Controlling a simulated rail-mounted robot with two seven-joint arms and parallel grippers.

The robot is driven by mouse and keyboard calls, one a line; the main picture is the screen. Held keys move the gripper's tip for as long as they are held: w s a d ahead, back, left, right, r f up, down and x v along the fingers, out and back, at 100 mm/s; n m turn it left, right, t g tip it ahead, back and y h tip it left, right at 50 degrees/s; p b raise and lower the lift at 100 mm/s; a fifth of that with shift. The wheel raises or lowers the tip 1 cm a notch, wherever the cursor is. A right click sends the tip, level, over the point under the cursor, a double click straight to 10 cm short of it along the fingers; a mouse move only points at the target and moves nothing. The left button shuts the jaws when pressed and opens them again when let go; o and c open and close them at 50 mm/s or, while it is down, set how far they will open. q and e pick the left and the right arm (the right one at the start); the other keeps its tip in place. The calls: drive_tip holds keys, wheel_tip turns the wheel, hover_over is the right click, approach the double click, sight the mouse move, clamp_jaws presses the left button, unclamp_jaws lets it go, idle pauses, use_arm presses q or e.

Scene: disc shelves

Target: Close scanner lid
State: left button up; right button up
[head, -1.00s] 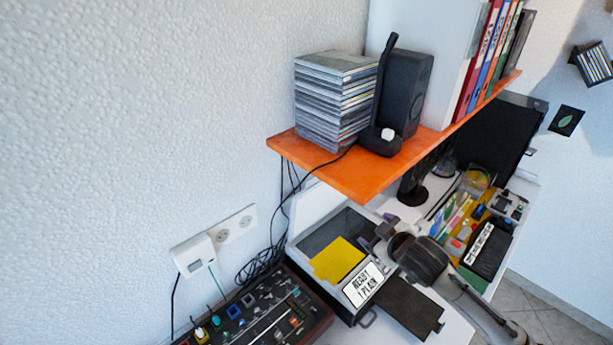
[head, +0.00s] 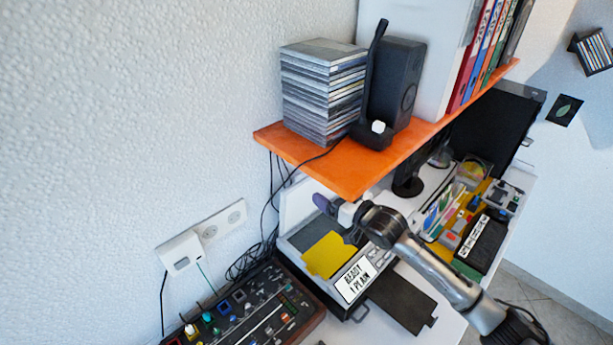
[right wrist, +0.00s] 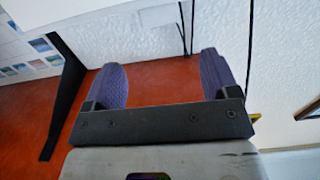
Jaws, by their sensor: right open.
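The scanner (head: 299,240) stands on the desk below the orange shelf, with a yellow sheet (head: 329,255) on its dark glass and a white label on its front. Its lid (head: 296,203) is open, a pale panel standing up at the back by the wall. My right gripper (head: 336,217) is over the scanner's back right part, just in front of the lid. Its purple fingers are apart with nothing between them, as the right wrist view (right wrist: 161,82) shows. I cannot tell whether it touches the lid. My left gripper is not in view.
The orange shelf (head: 350,170) overhangs close above the gripper and carries a stack of cases (head: 322,92) and a speaker (head: 398,85). A control panel (head: 250,310) with knobs lies left of the scanner. Cables hang by the wall. A yellow organizer (head: 470,215) stands to the right.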

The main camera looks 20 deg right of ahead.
drive_tip(key=x, duration=0.9)
drive_tip(key=shift+b, duration=0.35)
drive_tip(key=shift+w+a, duration=0.1)
drive_tip(key=shift+c, duration=0.3)
drive_tip(key=c, duration=1.2)
drive_tip(key=shift+c, duration=0.2)
